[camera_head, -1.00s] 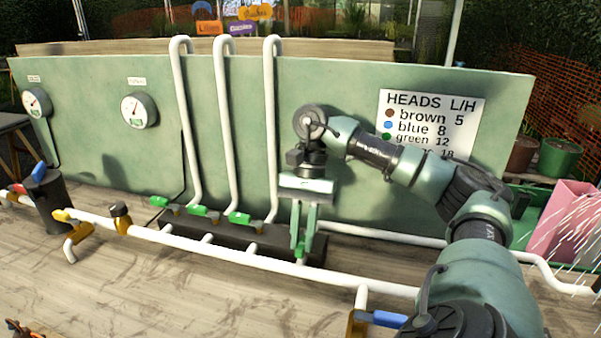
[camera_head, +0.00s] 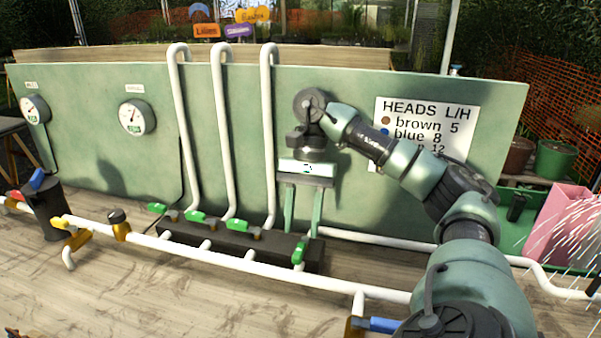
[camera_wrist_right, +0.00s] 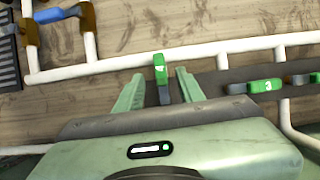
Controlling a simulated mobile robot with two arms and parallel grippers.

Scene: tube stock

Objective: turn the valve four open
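Valve four has a green lever marked 4 (camera_wrist_right: 160,68), the rightmost green lever (camera_head: 299,252) on the black block (camera_head: 235,247) in the head view. Its lever points toward the front pipe, while valve three's lever (camera_wrist_right: 265,86) lies crosswise to it. My right gripper (camera_head: 302,233) is open and empty, pointing down just above and behind lever four. In the right wrist view its two fingers (camera_wrist_right: 160,80) stand apart on either side of the lever, with gaps showing. My left gripper is not in view.
A long white pipe (camera_head: 215,247) crosses in front of the block. Other green levers (camera_head: 195,217) sit to the left. A blue-handled valve (camera_head: 375,324) is at the front right. The green panel (camera_head: 90,135) with gauges stands behind. A pink bag (camera_head: 565,220) is at right.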

